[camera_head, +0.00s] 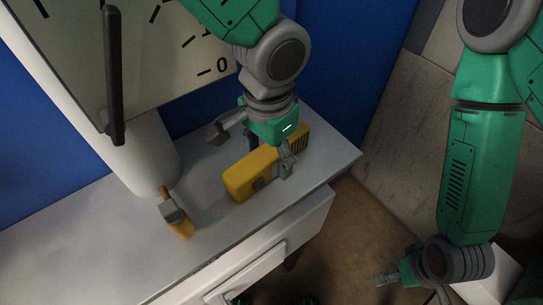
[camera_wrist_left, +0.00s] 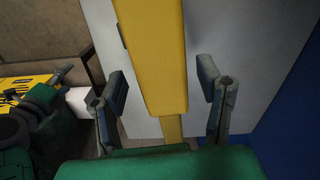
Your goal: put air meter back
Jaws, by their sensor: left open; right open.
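A yellow boxy device (camera_head: 240,182), which looks like the air meter, lies on the grey tabletop (camera_head: 80,243) near its right end. It has a dark slotted end and a grey part on its side. My left gripper (camera_head: 252,150) is open just above it, one finger on either side. In the left wrist view the yellow device (camera_wrist_left: 155,55) runs between the two open fingers of my left gripper (camera_wrist_left: 168,98), with gaps on both sides. My right gripper (camera_head: 412,288) is open and empty, low at the right, beyond the table.
A large dial (camera_head: 165,60) on a white column (camera_head: 140,155) rises at the upper left. A blue wall (camera_head: 335,60) is behind. The tabletop's front left is clear.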

